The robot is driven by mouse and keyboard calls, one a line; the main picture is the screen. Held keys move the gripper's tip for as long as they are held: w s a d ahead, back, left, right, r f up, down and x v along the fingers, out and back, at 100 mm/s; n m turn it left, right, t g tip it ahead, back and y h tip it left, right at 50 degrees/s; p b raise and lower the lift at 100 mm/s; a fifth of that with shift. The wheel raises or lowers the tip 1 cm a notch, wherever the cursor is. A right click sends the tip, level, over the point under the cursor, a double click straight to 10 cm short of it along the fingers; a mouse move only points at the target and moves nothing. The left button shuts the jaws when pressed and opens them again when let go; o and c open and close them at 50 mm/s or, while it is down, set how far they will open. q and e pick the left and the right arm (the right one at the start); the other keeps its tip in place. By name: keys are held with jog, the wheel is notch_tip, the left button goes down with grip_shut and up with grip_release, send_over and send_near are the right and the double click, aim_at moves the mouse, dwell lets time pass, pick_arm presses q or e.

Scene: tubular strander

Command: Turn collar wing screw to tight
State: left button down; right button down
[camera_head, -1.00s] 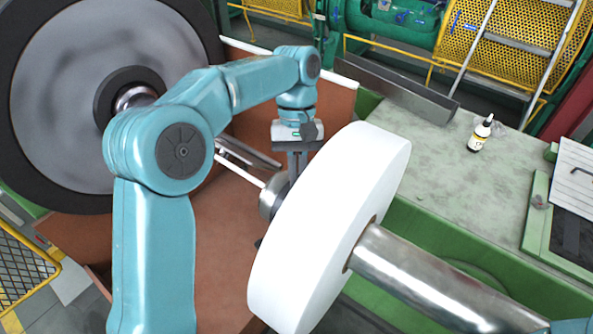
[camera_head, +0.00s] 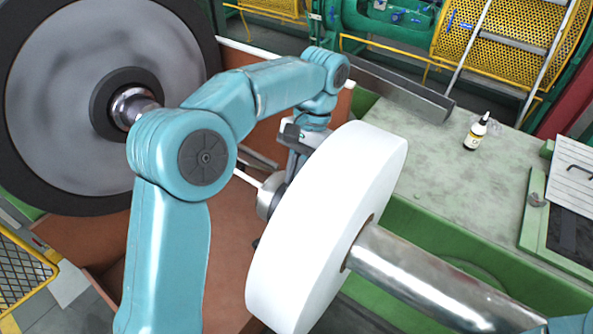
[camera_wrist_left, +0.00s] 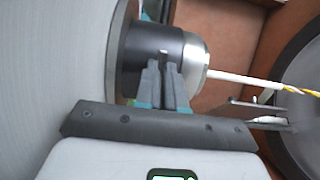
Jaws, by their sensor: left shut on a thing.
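The dark collar (camera_wrist_left: 150,50) sits against the white disc in the left wrist view, with a silver rounded end (camera_wrist_left: 196,62) on its right. My left gripper (camera_wrist_left: 165,75) reaches over the collar with its fingers close together, shut on a small wing screw (camera_wrist_left: 164,55) whose tip barely shows between them. In the head view my left gripper (camera_head: 292,172) is at the far left side of the white disc, partly hidden by it. The collar's silver end (camera_head: 267,197) shows below it. The wing screw is hidden there, and its angle cannot be read. My right gripper is out of view.
The big white disc (camera_head: 325,225) on a steel shaft (camera_head: 430,285) stands close beside my left gripper. A white rod (camera_wrist_left: 235,78) runs from the silver end. A large grey wheel (camera_head: 60,100) is at left. A bottle (camera_head: 476,132) stands on the green bench (camera_head: 430,165).

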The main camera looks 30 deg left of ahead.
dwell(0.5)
pick_arm(q)
jog(key=c, duration=1.2)
grip_release()
jog(key=shift+s, duration=0.1)
jog(key=shift+c, duration=0.2)
